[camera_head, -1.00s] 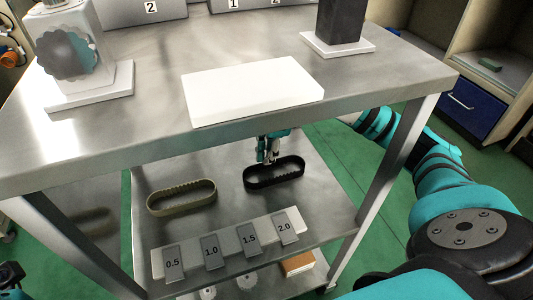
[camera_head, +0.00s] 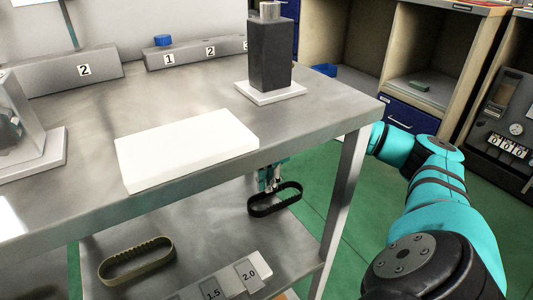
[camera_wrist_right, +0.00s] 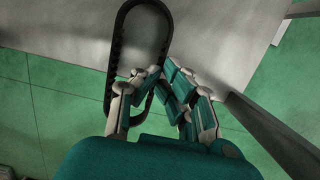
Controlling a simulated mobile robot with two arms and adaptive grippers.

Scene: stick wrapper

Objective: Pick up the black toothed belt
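The black toothed belt (camera_head: 291,204) is an oval loop at the right side of the table's lower shelf, overlapping the shelf edge and the green floor behind. My right gripper (camera_head: 269,180) reaches in below the tabletop, at the far side of the loop. In the right wrist view, the belt (camera_wrist_right: 116,50) stretches away from my right gripper (camera_wrist_right: 163,75). The fingers are close together, with one long side of the belt running between them; the belt looks raised off the shelf. My left gripper is not in view.
An olive toothed belt (camera_head: 137,262) lies on the lower shelf (camera_head: 205,240), near a numbered grey block (camera_head: 222,283). A white slab (camera_head: 187,150) lies on the tabletop above. A table leg (camera_head: 342,205) stands right of the belt.

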